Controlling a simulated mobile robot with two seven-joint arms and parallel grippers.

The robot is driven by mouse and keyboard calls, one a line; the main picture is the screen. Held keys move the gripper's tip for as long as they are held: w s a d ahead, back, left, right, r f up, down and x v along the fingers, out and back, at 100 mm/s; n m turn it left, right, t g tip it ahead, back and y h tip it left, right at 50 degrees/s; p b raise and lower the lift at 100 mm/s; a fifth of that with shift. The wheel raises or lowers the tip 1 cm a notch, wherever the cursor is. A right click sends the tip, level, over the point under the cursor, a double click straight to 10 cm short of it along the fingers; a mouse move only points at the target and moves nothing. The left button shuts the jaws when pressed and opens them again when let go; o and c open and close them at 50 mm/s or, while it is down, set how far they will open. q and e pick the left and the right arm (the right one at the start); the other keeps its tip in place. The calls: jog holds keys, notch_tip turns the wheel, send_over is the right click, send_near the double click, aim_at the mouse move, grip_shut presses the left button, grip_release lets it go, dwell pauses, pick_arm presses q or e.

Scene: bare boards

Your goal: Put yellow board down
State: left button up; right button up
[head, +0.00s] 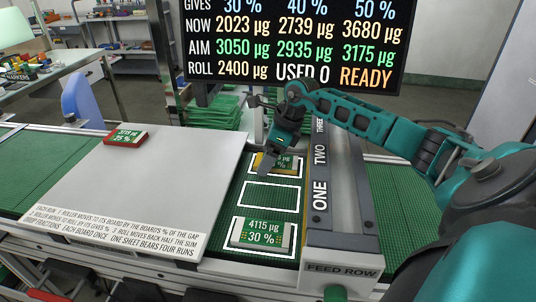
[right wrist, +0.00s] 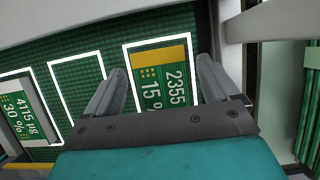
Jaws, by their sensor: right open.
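The yellow board (head: 287,162), green-faced with a yellow end strip, lies flat inside the far white outline of the feed row, partly hidden by my right gripper in the head view. My left gripper is not in view.
A white-edged board (head: 262,233) reading 4115 µg, 30 % lies in the near outline. The middle outline (head: 270,197) is empty. The grey rail (head: 335,185) marked ONE, TWO, THREE stands right of the slots.

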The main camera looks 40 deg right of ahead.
aim_at(286, 162)
jog(key=shift+r, duration=0.3)
jog(key=v, duration=1.1)
jog(key=shift+r, duration=0.35)
jog(key=shift+s+d, duration=0.1)
